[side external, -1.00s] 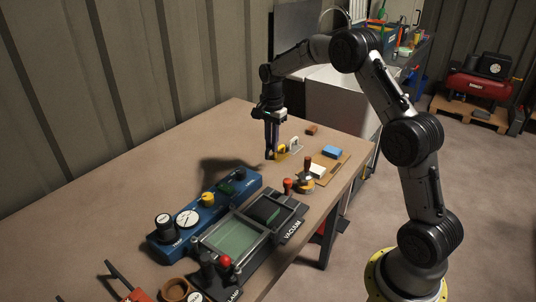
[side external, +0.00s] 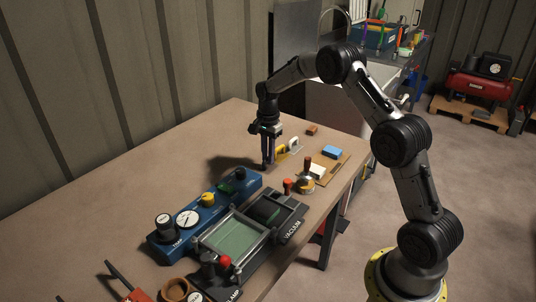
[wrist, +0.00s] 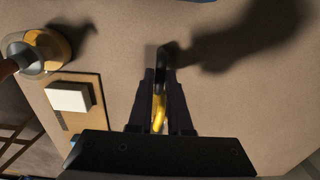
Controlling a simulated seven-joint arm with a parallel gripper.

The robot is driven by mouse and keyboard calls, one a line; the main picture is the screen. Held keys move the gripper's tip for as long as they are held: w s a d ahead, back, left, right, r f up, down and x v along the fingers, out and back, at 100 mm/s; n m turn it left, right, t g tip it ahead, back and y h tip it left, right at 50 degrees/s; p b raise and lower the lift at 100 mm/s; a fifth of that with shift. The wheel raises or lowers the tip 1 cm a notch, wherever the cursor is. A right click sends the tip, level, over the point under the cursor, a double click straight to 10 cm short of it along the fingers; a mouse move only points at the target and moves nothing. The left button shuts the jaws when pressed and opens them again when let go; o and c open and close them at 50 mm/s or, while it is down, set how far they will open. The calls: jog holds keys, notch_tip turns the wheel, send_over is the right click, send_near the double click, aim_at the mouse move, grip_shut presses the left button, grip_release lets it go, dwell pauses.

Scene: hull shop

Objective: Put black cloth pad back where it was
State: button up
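My gripper (side external: 265,165) points down with its fingertips low over the table, behind the blue panel. In the wrist view its two dark fingers (wrist: 160,85) have a narrow gap between them. A yellow curved piece (wrist: 159,113) shows in that gap, with a black piece (wrist: 164,58) just beyond it. I cannot tell whether the fingers grip either one, or whether the black piece is the cloth pad.
A green-windowed frame (side external: 232,238) and a blue gauge panel (side external: 183,231) stand in front. A board (side external: 334,170) with blue and white blocks, and a round red-handled tool (side external: 306,183), lie right. The table's left side is clear.

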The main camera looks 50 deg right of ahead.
jog(key=o, duration=0.4)
jog(key=shift+c, duration=0.2)
notch_tip(320, 180, up, 11)
jog(key=s+a+r+n+t, duration=0.2)
jog(key=s+a+r+n, duration=0.4)
jog(key=r, duration=0.4)
jog(key=s+a+r+n+t, duration=0.1)
jog(key=s+a+r+n, duration=0.2)
jog(key=s+a, duration=0.55)
jog(key=s+a+f+n+t, duration=0.1)
jog(key=s+n, duration=0.3)
jog(key=s, duration=0.5)
jog(key=s+a+f+n+t, duration=0.1)
jog(key=s+a+f+n, duration=0.1)
jog(key=s+n, duration=0.3)
jog(key=s+f, duration=0.1)
jog(key=s, duration=0.3)
jog(key=shift+s+a+f+t, duration=0.15)
jog(key=shift+s+a+t, duration=0.15)
jog(key=shift+s+a, duration=0.1)
